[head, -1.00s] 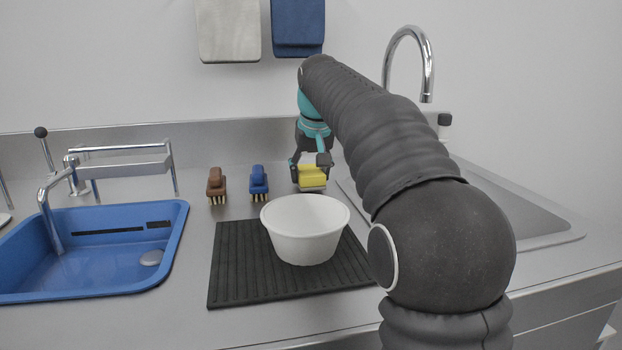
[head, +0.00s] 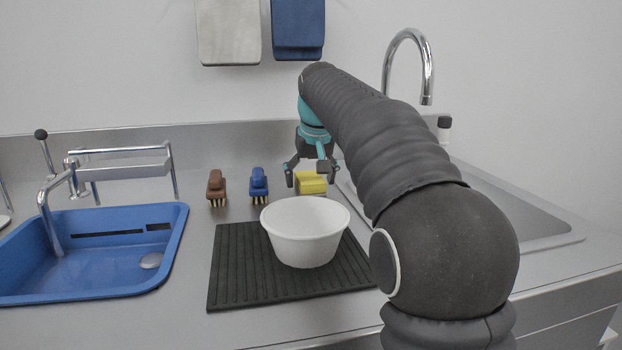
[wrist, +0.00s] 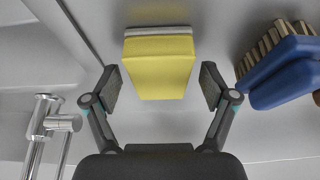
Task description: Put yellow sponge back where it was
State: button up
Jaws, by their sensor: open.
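The yellow sponge (head: 311,183) lies on the steel counter behind the white bowl, to the right of the blue brush. In the wrist view the sponge (wrist: 158,72) shows its yellow body with a pale layer along one edge. My gripper (head: 309,180) is above and behind the sponge. In the wrist view its two fingers (wrist: 162,88) are spread wide, one on each side of the sponge, with gaps between them and it. The gripper is empty.
A blue brush (head: 258,182) and a brown brush (head: 216,186) stand left of the sponge. A white bowl (head: 304,234) sits on a black ribbed mat (head: 240,280) in front. A sink (head: 500,205) lies to the right and a blue basin (head: 110,270) to the left.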

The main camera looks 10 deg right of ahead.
jog(key=p+v, duration=0.1)
jog(key=v, duration=1.1)
